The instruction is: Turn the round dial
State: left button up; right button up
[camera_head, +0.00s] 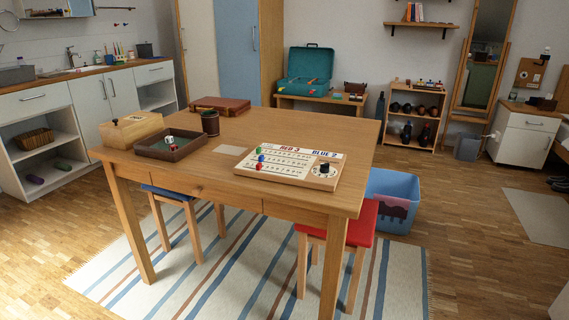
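The round dial (324,170) is a small dark knob on a pale round face. It sits at the right end of a wooden game board (284,167) lying on the table. The board carries the printed words "RED 3" and "BLUE 2", rows of marks, and green, blue and red pegs (260,158) at its left side. The dial's marks are too small to read. Neither of my grippers is in view.
The wooden table (225,188) also holds a dark tray (170,146) with small items, a wooden box (131,130), a dark cup (210,123) and a brown case (220,105). Blue and red stools (362,222) stand under its edges. A blue bin (393,188) stands to the right.

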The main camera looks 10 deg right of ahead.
aim_at(325, 168)
jog(key=i+l, duration=0.1)
jog(key=l, duration=0.65)
jog(key=i+l, duration=0.1)
jog(key=l, duration=0.7)
jog(key=u, duration=0.05)
